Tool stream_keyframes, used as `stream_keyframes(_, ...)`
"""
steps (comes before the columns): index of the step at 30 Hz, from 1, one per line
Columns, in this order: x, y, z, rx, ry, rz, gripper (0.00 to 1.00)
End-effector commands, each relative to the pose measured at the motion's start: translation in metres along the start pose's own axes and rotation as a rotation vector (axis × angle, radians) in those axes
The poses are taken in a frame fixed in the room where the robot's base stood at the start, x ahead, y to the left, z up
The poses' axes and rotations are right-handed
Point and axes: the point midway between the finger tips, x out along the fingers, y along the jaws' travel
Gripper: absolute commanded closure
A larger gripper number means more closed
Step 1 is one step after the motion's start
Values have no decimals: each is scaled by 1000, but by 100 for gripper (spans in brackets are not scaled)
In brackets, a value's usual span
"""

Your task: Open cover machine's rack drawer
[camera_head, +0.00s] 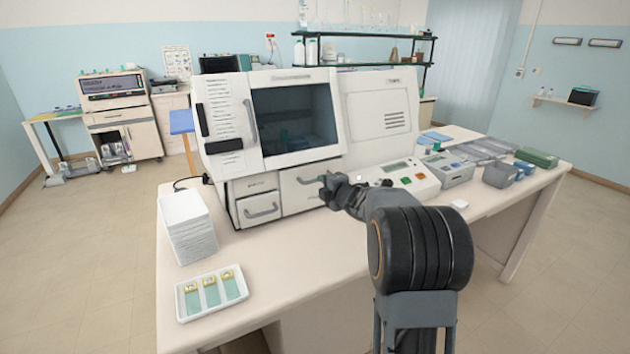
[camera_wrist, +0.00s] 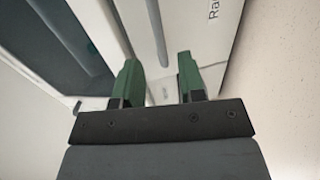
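The cover machine (camera_head: 250,80) is a large white unit with a dark window on the table. Its wide lower drawer (camera_head: 296,196), apparently the rack drawer, looks shut and has a grey bar handle (camera_head: 308,181). My gripper (camera_head: 326,180) is at the right end of this handle. In the wrist view the drawer front (camera_wrist: 190,25) carries a label starting "Ra", and the grey handle (camera_wrist: 156,32) lies ahead between the lines of the fingers. My gripper (camera_wrist: 158,72) has its two green fingers apart with nothing clearly held. Contact with the handle cannot be told.
A smaller drawer (camera_head: 262,207) sits to the left. A stack of white trays (camera_head: 188,228) and a slide tray (camera_head: 211,294) stand at the table's left. A control panel (camera_head: 405,176) is to the right of my gripper. The table front is clear.

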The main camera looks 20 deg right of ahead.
Motion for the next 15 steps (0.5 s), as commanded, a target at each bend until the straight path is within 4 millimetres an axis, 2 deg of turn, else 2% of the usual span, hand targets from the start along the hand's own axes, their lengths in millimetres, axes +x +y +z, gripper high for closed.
stream_keyframes(1, 10, 0, -1, 1, 2, -3, 63)
stream_keyframes(6, 37, 0, -1, 1, 1, -1, 63)
stream_keyframes(15, 61, 0, 0, 1, -1, -1, 63)
